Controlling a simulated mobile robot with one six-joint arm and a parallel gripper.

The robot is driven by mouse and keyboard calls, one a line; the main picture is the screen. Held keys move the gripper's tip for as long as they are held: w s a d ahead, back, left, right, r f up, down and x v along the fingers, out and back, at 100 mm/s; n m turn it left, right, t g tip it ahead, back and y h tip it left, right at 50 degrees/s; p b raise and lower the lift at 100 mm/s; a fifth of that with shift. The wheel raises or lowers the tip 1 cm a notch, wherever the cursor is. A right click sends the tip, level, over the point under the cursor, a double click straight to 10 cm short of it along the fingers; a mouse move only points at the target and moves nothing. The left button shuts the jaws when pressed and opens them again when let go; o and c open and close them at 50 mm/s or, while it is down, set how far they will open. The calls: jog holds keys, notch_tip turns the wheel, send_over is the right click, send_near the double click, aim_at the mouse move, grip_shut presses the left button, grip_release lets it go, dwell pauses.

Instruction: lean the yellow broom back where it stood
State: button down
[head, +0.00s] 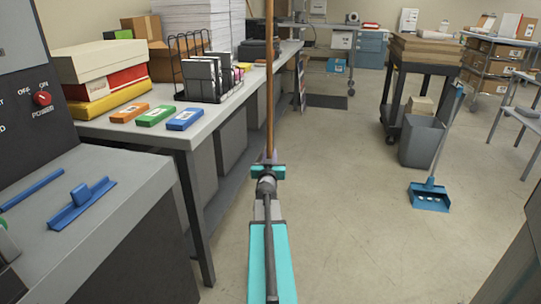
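A long wooden broom handle (270,75) stands nearly upright and runs out of the top of the head view. Its lower end meets my gripper (269,160), which appears shut on it, beside the long workbench. Whatever lies below the grip, including the broom's head, is hidden behind my gripper and teal arm. No yellow part of the broom shows.
The workbench (165,133) along the left carries boxes, a wire rack and coloured packs. At right, a blue long-handled dustpan (430,196) stands by a grey bin (421,140) and a dark cart (424,68). The floor between (345,185) is clear.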

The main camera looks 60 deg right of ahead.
jog(key=shift+f, duration=0.3)
dwell(0.7)
jog(key=shift+b, duration=0.65)
